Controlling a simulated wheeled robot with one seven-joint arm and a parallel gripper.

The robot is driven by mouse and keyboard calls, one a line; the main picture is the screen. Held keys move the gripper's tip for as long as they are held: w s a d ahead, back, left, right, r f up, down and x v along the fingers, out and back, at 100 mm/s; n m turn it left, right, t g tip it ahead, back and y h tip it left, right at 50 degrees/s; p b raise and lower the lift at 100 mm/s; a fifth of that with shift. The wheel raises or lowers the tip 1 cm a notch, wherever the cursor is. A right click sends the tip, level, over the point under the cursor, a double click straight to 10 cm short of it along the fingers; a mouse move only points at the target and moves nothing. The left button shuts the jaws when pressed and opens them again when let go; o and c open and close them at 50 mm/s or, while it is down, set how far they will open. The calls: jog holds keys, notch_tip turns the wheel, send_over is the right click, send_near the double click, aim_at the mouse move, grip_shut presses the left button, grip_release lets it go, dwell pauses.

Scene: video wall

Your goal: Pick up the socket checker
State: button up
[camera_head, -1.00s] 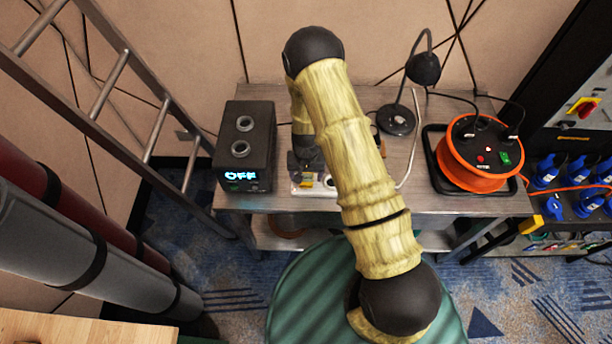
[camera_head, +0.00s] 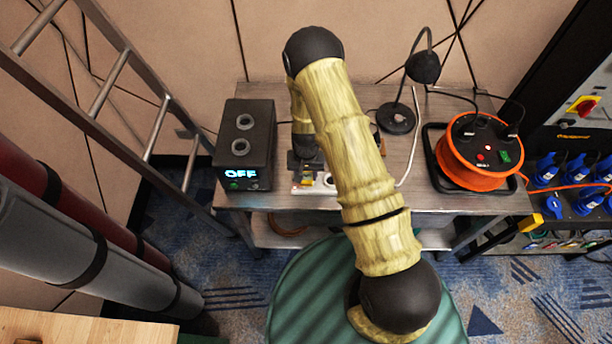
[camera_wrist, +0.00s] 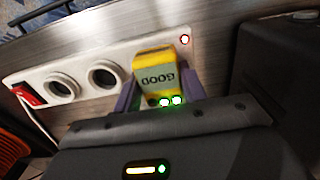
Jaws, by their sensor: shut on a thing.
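The socket checker (camera_wrist: 157,72) is a small yellow block marked "GOOD", with two green lights lit at its near end. In the wrist view it sits at the white socket strip (camera_wrist: 122,62), to the right of two empty round sockets. My gripper (camera_wrist: 160,90) has its purple fingers on both sides of the checker and is shut on it. The checker seems to be still in the strip; its plug end is hidden. In the head view my gripper (camera_head: 305,172) is over the strip, and my arm covers part of it.
A black box with a lit "OFF" display (camera_head: 245,150) stands close to the left of my gripper. A black desk lamp (camera_head: 397,118) and an orange cable reel (camera_head: 470,170) are to the right. A white cable (camera_head: 411,150) runs across the bench (camera_head: 400,195).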

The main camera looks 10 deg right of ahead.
aim_at(306, 173)
notch_tip(306, 173, up, 10)
jog(key=b, duration=0.2)
jog(key=shift+b, duration=0.3)
dwell(0.6)
jog(key=shift+n, duration=0.9)
jog(key=d+f, duration=0.4)
jog(key=d, duration=0.1)
jog(key=d+f, duration=0.2)
jog(key=d, duration=0.1)
jog(key=shift+s+d, duration=0.1)
jog(key=shift+s, duration=0.15)
